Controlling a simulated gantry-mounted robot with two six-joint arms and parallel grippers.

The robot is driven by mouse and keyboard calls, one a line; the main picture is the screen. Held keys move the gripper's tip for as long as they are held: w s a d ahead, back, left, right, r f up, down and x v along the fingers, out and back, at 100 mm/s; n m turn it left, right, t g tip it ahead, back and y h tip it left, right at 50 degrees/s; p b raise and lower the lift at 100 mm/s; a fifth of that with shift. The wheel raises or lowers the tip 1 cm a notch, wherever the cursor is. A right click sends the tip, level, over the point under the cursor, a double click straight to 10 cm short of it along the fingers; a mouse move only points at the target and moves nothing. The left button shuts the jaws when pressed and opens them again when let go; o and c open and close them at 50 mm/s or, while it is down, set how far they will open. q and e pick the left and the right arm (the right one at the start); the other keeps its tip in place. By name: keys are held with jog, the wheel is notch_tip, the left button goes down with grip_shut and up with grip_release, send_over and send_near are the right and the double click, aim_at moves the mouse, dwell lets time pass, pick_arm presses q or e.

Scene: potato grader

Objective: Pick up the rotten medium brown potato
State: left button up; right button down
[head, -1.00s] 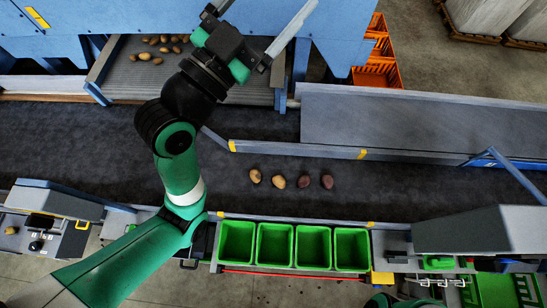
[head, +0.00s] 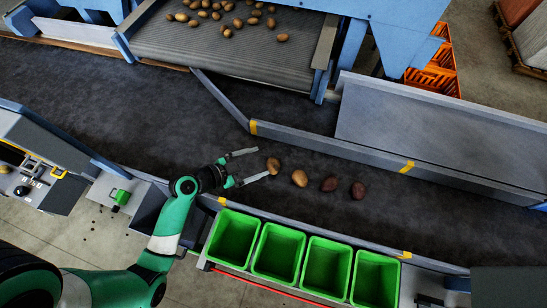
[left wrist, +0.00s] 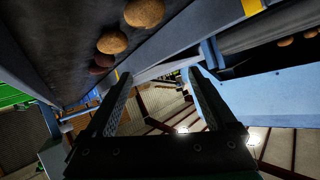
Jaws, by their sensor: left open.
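Several potatoes lie in a short row on the dark belt in the head view. The leftmost is a light brown potato (head: 273,166). Right of it is a tan potato (head: 299,178), then a dark reddish potato (head: 329,184) and another dark reddish potato (head: 358,190). I cannot tell which one is rotten. My left gripper (head: 256,164) is open and empty, its fingertips just left of the leftmost potato. In the left wrist view the open fingers (left wrist: 158,85) show with a brown potato (left wrist: 144,13) and another brown potato (left wrist: 112,42) above them. My right gripper is out of view.
Green bins (head: 222,253) line the belt's near edge. A grey guide rail (head: 330,150) with yellow marks runs behind the potatoes. More potatoes lie on the grey feed conveyor (head: 240,50) at the top. The dark belt (head: 120,110) left of my gripper is clear.

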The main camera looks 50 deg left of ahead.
pick_arm(q)
jog(key=b, duration=0.5)
send_near(271, 166)
jog(key=x, duration=0.5)
jog(key=shift+s+f, duration=0.15)
jog(key=shift+f, duration=0.1)
jog(key=shift+w+f, duration=0.1)
jog(key=shift+w, duration=0.35)
jog(key=b+x, duration=0.1)
jog(key=x, duration=0.4)
jog(key=shift+w+d+f+b, duration=0.1)
jog(key=shift+w+f+b, duration=0.05)
jog(key=shift+w+b, duration=0.2)
jog(key=shift+c, duration=0.2)
jog(key=c, duration=1.1)
